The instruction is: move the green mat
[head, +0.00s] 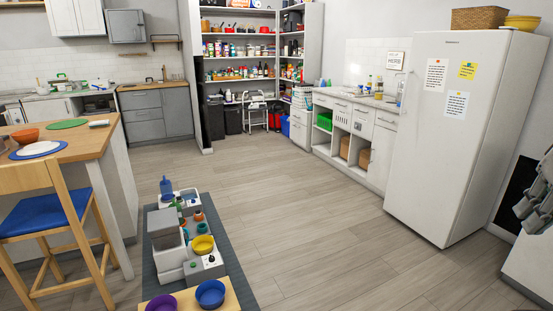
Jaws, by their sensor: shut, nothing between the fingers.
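The green mat (67,124) is a flat round disc lying on the wooden counter top (88,146) at the left of the head view. A white and blue round plate or mat (38,149) lies nearer on the same counter, with an orange bowl (25,136) beside it. A small pale object (99,123) lies just right of the green mat. My gripper (523,211) shows partly at the right edge, grey and cut off by the frame. It is shut and empty, far across the room from the green mat.
A wooden chair with a blue seat (45,216) stands before the counter. At bottom centre, a grey surface (231,257) bears a white box, bottles and bowls. A white fridge (457,135) stands at right. The wooden floor (300,220) between is clear.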

